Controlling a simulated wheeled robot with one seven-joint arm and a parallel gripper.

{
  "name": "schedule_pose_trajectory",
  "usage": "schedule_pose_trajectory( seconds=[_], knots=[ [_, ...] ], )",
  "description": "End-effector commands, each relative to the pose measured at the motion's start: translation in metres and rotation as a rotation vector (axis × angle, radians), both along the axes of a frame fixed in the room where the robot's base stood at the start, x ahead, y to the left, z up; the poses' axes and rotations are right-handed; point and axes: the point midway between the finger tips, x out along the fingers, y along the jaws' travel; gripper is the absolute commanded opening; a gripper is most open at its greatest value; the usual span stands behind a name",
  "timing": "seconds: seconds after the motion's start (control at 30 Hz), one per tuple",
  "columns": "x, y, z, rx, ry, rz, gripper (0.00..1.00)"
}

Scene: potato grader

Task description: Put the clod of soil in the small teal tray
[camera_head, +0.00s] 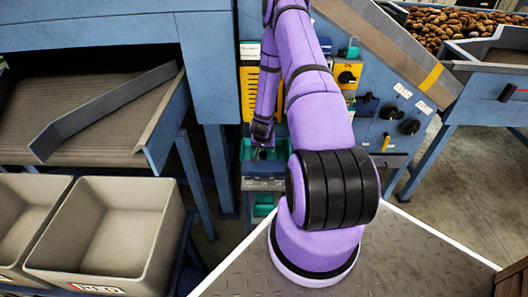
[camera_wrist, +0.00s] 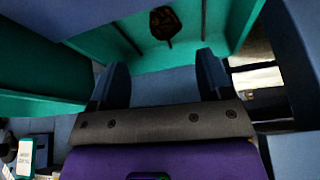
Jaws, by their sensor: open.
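A dark brown lump, which looks like the clod of soil (camera_wrist: 164,22), lies inside a teal tray (camera_wrist: 240,20) at the top of the wrist view. My gripper (camera_wrist: 162,68) is open, with its two blue-grey fingers apart and nothing between them. The lump is beyond the fingertips and apart from them. In the head view my gripper (camera_head: 262,138) hangs at the end of the purple arm, over a teal tray (camera_head: 246,150) on a narrow stand. The lump is too small to make out clearly there.
Another teal container (camera_head: 264,205) sits lower on the stand. A blue control panel (camera_head: 395,115) with black knobs is at the right. Grey bins (camera_head: 105,235) stand at the lower left, and potatoes (camera_head: 450,28) lie in a hopper at the upper right.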

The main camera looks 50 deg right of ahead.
Motion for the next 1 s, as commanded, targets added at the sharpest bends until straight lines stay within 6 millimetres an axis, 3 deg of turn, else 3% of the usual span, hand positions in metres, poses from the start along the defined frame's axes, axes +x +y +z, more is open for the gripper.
schedule_pose_trajectory(
  seconds=[0.1, 0.3, 0.6, 0.73, 0.87, 1.0],
  knots=[
    [-0.005, 0.007, 0.022, -0.002, 0.0, 0.002, 0.72],
    [-0.011, 0.016, 0.048, -0.001, 0.0, 0.001, 0.72],
    [-0.015, 0.021, 0.062, 0.001, 0.0, -0.001, 0.72],
    [-0.008, 0.024, 0.074, 0.001, -0.009, 0.016, 0.72],
    [0.011, 0.035, 0.113, 0.009, -0.036, 0.072, 0.72],
    [0.034, 0.058, 0.173, 0.024, -0.068, 0.161, 0.72]
  ],
)
